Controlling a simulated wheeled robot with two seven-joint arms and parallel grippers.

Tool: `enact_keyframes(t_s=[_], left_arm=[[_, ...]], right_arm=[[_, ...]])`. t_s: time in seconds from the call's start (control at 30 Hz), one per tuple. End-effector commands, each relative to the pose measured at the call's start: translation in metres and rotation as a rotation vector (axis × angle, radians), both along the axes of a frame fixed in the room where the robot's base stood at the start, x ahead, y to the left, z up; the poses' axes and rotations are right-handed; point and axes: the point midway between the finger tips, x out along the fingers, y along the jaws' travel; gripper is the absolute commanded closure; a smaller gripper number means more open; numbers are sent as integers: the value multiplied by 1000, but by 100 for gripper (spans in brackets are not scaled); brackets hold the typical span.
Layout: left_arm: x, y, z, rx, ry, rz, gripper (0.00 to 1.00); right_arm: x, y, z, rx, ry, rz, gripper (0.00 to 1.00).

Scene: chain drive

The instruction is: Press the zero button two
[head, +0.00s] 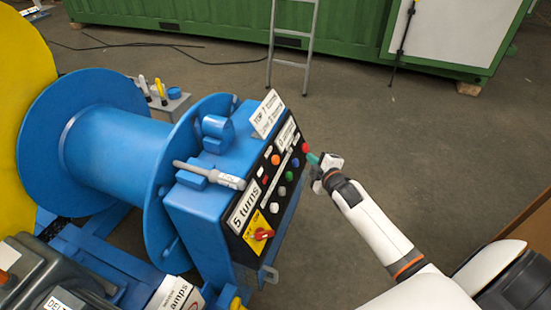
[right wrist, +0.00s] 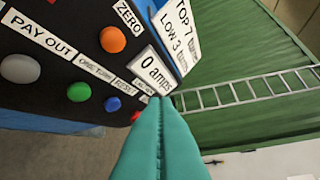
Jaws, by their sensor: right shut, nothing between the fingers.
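The zero button is the orange button (right wrist: 112,39) beside the ZERO label (right wrist: 128,17) in the right wrist view. In the head view the orange button (head: 275,159) sits on the upper half of the black control panel (head: 262,195). My right gripper (head: 311,157) is shut and empty, its teal fingertips at the panel's right end, close to the red button (head: 305,148). In the right wrist view the closed fingers (right wrist: 162,105) point toward the "0 amps" display (right wrist: 153,72), apart from the orange button. I cannot tell whether they touch anything. My left gripper is out of view.
Blue (head: 295,162), green (head: 289,176) and white (head: 274,207) buttons line the panel's lower row. A red rotary switch (head: 262,234) is at its near end. A large blue drum (head: 110,150) stands left. The floor right of the panel is open around my right arm.

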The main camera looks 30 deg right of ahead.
Motion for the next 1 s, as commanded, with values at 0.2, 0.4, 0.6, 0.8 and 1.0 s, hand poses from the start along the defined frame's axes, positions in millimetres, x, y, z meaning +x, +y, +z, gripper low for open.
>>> enact_keyframes(t_s=[0.2, 0.4, 0.6, 0.8, 1.0], left_arm=[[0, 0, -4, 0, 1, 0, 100], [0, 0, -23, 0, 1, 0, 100], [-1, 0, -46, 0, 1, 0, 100], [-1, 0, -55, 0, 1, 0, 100], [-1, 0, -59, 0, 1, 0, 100]], right_arm=[[2, 2, -3, 2, 0, 0, 100], [16, 14, -16, 3, -2, 0, 100], [36, 31, -30, 4, -2, 0, 100], [52, 44, -37, 3, -1, 0, 100], [59, 51, -40, 2, 0, 0, 100]])
